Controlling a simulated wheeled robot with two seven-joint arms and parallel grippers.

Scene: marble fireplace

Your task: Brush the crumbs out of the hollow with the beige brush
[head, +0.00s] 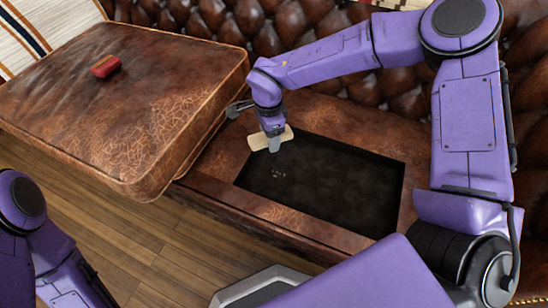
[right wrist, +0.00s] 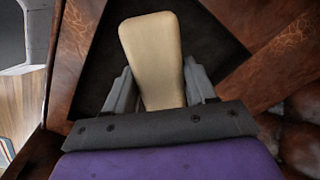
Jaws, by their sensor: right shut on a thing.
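The beige brush (head: 262,139) is held in my right gripper (head: 273,143), at the upper left corner of the dark hollow (head: 330,190). The brush (right wrist: 152,50) also fills the middle of the right wrist view, between the two grey fingers of the gripper (right wrist: 160,90). Its bristles are hidden. Pale crumbs (head: 279,174) lie in a small cluster on the left part of the hollow's floor, just below the brush in the picture. I cannot tell whether the brush touches the floor. Part of my left arm shows at lower left, but its gripper is out of view.
A brown leather cushion (head: 120,115) lies tilted at left, beside the hollow, with a small red object (head: 106,67) on it. A tufted leather backrest (head: 275,20) runs behind. The wooden floor (head: 150,235) is at the front left. The right part of the hollow is clear.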

